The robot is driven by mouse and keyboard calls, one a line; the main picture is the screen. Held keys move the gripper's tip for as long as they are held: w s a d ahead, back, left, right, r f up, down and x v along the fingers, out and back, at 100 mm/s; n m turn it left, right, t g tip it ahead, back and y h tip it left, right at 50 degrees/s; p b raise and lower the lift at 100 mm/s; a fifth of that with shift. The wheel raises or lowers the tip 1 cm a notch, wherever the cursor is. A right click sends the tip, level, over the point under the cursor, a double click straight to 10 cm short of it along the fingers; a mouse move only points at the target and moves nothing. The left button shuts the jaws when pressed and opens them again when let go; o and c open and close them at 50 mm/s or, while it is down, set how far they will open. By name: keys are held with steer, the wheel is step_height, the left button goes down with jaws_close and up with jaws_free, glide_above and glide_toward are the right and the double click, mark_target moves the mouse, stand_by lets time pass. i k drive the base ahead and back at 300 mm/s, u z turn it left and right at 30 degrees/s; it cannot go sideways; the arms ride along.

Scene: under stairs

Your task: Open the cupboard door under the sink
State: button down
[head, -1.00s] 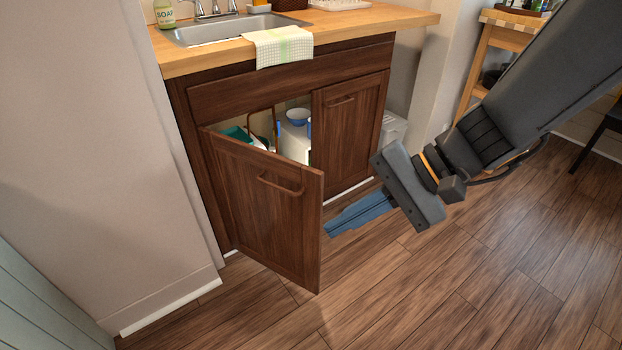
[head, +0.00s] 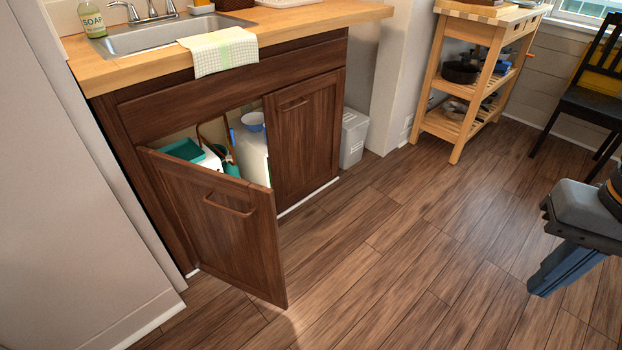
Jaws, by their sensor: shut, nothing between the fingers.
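The sink cupboard (head: 215,100) is dark wood under a light wood counter with a steel sink (head: 160,33). Its left door (head: 215,228) stands well open, swung out to the front, with its bar handle (head: 230,206) on the outer face. The right door (head: 306,135) is closed. My gripper (head: 548,284) is at the right edge, shut and empty, far from the door and touching nothing.
A wooden trolley (head: 470,75) stands at the back right, with a dark chair (head: 590,105) right of it. A white bin (head: 353,138) is beside the cupboard. A towel (head: 220,50) hangs over the counter edge. The wooden floor (head: 400,240) between door and gripper is clear.

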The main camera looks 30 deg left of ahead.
mark_target(227, 224)
steer(key=u, duration=0.05)
steer(key=i, duration=0.15)
steer(key=u, duration=1.3)
